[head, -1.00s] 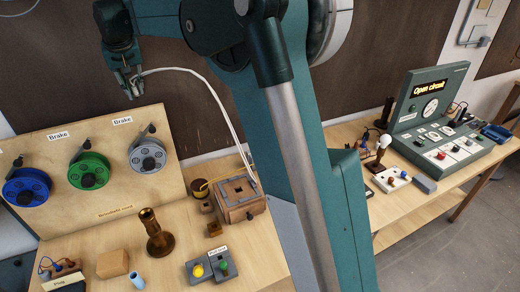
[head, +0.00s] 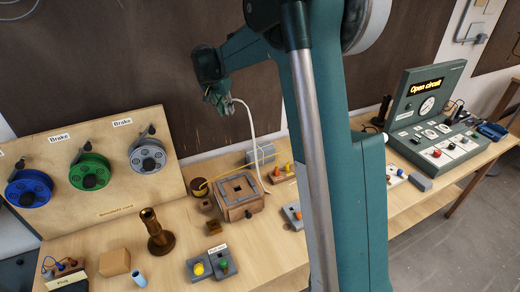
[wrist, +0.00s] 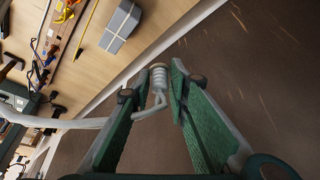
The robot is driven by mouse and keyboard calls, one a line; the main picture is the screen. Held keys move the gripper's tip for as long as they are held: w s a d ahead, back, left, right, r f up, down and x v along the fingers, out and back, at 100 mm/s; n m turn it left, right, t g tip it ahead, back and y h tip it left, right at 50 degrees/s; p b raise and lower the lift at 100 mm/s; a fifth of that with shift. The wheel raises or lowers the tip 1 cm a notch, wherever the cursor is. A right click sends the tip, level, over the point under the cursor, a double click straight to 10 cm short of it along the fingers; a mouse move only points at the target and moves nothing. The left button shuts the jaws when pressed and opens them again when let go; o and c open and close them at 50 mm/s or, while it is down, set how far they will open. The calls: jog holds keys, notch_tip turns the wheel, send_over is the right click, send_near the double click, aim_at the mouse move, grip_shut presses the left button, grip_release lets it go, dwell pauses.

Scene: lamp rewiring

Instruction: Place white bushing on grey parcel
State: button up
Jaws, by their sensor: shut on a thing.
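The white bushing (wrist: 159,80) is a small ribbed piece on the end of a white cord. It sits between the fingertips of my gripper (wrist: 154,86) in the wrist view. In the head view my gripper (head: 221,101) is high above the bench, and the white cord (head: 252,130) arches from it down toward a wooden box. The bushing itself is too small to make out there. The grey parcel (head: 265,151), a box tied with string, lies at the back of the bench, below and right of my gripper. The parcel also shows at the upper left of the wrist view (wrist: 118,30).
The wooden box (head: 240,192) stands in front of the parcel. A small block with orange pegs (head: 283,174) is to the parcel's right, and a yellow cord (head: 225,174) runs to its left. The dark wall (head: 190,110) is close behind.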

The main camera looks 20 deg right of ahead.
jog(key=s+d+f+m+g, duration=0.1)
jog(key=s+d+f+m, duration=0.1)
jog(key=d+f, duration=0.3)
jog(key=s+d+f+m+g+h, duration=0.1)
jog(key=s+d+f+m, duration=0.1)
jog(key=d, duration=0.7)
notch_tip(320, 180, down, 3)
jog(key=shift+s+r+m, duration=0.15)
jog(key=shift+s+m, duration=0.2)
jog(key=shift+m, duration=0.55)
send_near(263, 147)
jog(key=shift+w+d+f+p, duration=0.15)
jog(key=shift+d+p, duration=0.05)
jog(key=shift+d, duration=0.3)
jog(key=shift+w+d+f+p, duration=0.15)
jog(key=shift+d, duration=0.3)
jog(key=shift+f, duration=0.15)
jog(key=shift+f, duration=1.75)
jog(key=shift+f, duration=0.15)
